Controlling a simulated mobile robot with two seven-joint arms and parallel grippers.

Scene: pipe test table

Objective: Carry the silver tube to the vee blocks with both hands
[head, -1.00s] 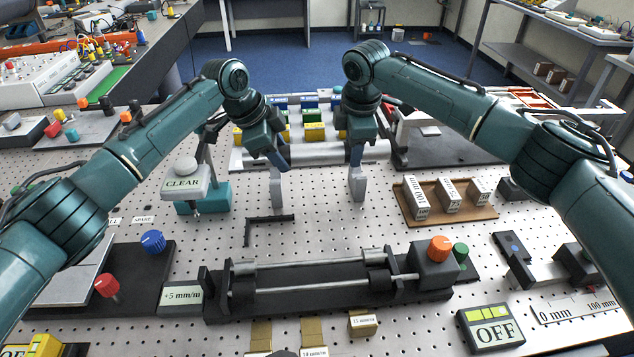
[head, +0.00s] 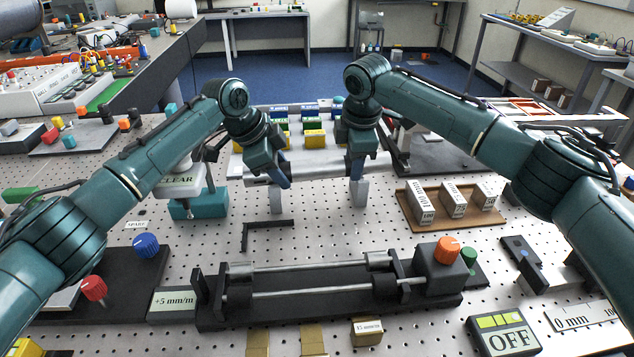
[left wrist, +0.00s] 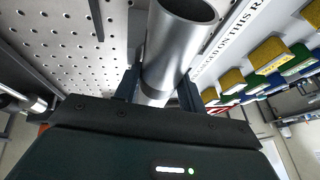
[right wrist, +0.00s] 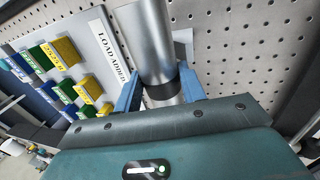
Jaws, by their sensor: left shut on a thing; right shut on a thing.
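The silver tube (head: 318,171) lies level across the middle back in the head view. My left gripper (head: 279,181) is shut on its left part, and my right gripper (head: 357,173) is shut on its right part. The tube also shows between the fingers in the left wrist view (left wrist: 172,45) and the right wrist view (right wrist: 148,45). Two upright grey blocks, apparently the vee blocks, stand below it: the left one (head: 276,202) and the right one (head: 358,194). Their tops are hidden by the tube and grippers. I cannot tell whether the tube touches them.
A rack with yellow, blue and green blocks (head: 313,138) stands behind the tube. A wooden tray of labelled blocks (head: 475,222) is at right. A black angle piece (head: 265,226) and roller fixture (head: 320,292) lie in front.

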